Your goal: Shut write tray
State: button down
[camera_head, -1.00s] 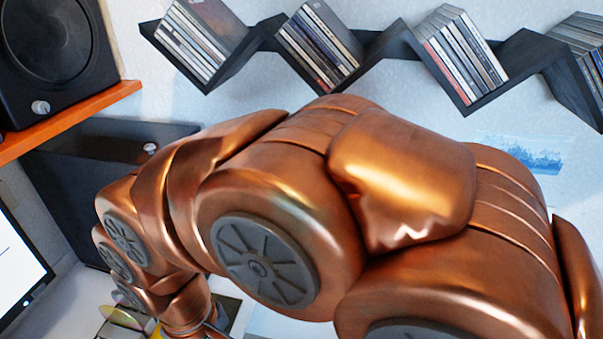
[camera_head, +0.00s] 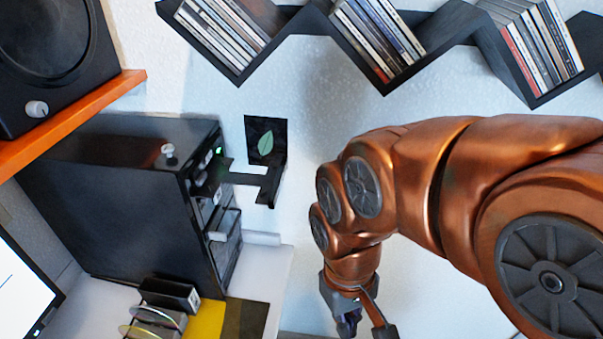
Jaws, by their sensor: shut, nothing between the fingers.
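A black tower (camera_head: 115,205) stands on the desk at the left, its front facing right. A thin dark tray (camera_head: 248,179) sticks out to the right from its upper front, ending in a wider front plate (camera_head: 269,187). A green light (camera_head: 218,151) shows near the top of the tower. I cannot read a label that marks this as the write tray. Lower bays (camera_head: 222,228) also show on the front, partly in shadow. My gripper (camera_head: 362,326) is shut and empty at the bottom edge, below and right of the tray and apart from it; its tips are partly cut off.
Black zigzag shelves (camera_head: 290,20) with discs run along the wall above. A speaker (camera_head: 50,55) stands on an orange shelf (camera_head: 75,110) at upper left. Discs in a holder (camera_head: 160,318) stand before the tower. A dark leaf card (camera_head: 265,140) is behind the tray.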

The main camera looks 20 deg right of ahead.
aim_at(270, 183)
jog(key=u, duration=0.85)
jog(key=k, duration=1.1)
jog(key=u, duration=0.25)
jog(key=i, duration=0.5)
jog(key=z, duration=0.2)
